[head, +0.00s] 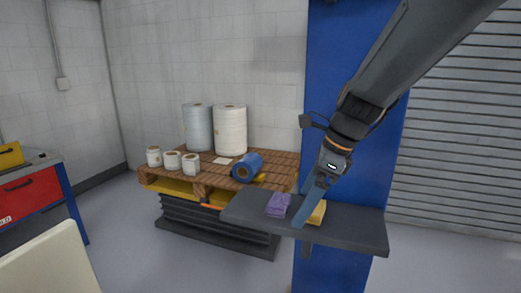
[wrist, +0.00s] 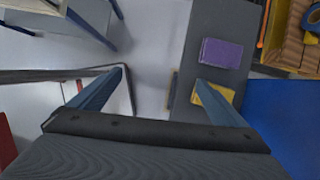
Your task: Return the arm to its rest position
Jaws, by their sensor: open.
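My gripper (wrist: 154,92) shows in the wrist view with its two blue fingers wide apart and nothing between them. In the head view my gripper (head: 304,208) points down in front of the grey shelf (head: 355,226) on the blue column. A purple block (head: 278,204) and a yellow block (head: 317,213) lie on this shelf. One finger overlaps the yellow block in the picture; I cannot tell whether they touch. In the wrist view the purple block (wrist: 221,53) lies beyond the right finger, and the yellow block (wrist: 214,94) is partly hidden behind that finger.
Behind the shelf, a wooden pallet (head: 205,173) on a lift bears white rolls (head: 230,130), small rolls (head: 173,160) and a blue roll (head: 247,167). A blue column (head: 340,60) stands behind my arm. A workbench with a red drawer (head: 30,194) is at left. Floor (head: 130,230) between is clear.

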